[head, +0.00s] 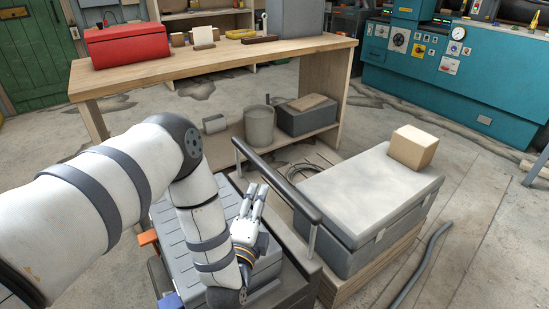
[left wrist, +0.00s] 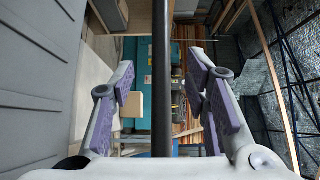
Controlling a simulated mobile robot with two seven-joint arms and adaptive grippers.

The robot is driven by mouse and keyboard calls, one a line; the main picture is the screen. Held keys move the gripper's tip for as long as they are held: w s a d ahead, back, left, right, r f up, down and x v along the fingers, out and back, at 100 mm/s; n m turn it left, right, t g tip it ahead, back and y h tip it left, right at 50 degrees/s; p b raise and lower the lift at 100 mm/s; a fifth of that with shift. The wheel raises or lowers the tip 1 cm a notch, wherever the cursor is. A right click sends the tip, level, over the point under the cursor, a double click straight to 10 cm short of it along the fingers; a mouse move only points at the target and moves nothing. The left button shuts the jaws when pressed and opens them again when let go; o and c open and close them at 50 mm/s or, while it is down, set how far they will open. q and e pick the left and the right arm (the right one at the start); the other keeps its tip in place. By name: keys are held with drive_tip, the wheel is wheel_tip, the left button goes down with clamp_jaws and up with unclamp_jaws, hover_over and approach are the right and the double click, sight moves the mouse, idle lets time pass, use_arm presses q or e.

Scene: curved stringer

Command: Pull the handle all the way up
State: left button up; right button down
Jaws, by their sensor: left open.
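The handle (head: 278,182) is a long dark bar on thin metal posts, standing over the near side of a grey case in the head view. My left gripper (head: 256,190) is just left of the bar, its fingers pointing away from me. In the left wrist view the bar (left wrist: 162,75) runs from top to bottom through the gap between the open, purple-padded fingers (left wrist: 162,90). Neither finger visibly touches it. How deep the bar lies between the fingers cannot be told. My right gripper is not in view.
A grey padded chest (head: 350,215) with a cardboard box (head: 413,147) on it stands right of the handle. A wooden workbench (head: 215,62) with a red toolbox (head: 127,45) is behind. A teal machine (head: 450,70) stands back right. A hose (head: 420,265) lies on the floor.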

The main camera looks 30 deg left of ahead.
sight(267, 177)
use_arm(q)
drive_tip(key=b+x, duration=0.1)
drive_tip(key=x, duration=0.9)
drive_tip(key=shift+w+b, duration=0.2)
drive_tip(key=shift+b, duration=0.1)
drive_tip(key=shift+w+a+r, duration=0.1)
drive_tip(key=shift+w, duration=0.3)
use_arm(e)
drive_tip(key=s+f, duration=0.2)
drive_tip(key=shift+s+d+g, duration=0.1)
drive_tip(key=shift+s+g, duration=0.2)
use_arm(q)
clamp_jaws()
